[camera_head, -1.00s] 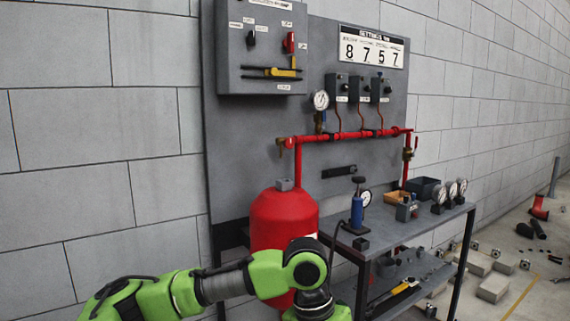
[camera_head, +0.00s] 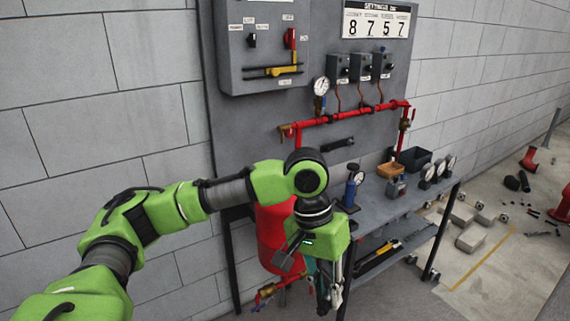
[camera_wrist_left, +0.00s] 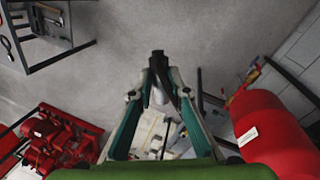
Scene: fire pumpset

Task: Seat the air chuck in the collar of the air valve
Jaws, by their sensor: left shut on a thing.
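My left gripper (camera_head: 328,298) hangs down in front of the red tank (camera_head: 272,232), left of the bench. In the left wrist view its fingers (camera_wrist_left: 158,85) are closed together on a dark, slim piece with a light grey end, which seems to be the air chuck (camera_wrist_left: 158,70). I cannot tell which fitting has the air valve's collar. My right gripper is not in view.
The steel bench (camera_head: 385,205) holds a blue bottle jack (camera_head: 350,193), a wooden tray (camera_head: 376,170) and gauges. A red pipe (camera_head: 345,116) crosses the grey panel. Red machinery (camera_wrist_left: 60,140) stands on the floor in the left wrist view. Floor between is largely clear.

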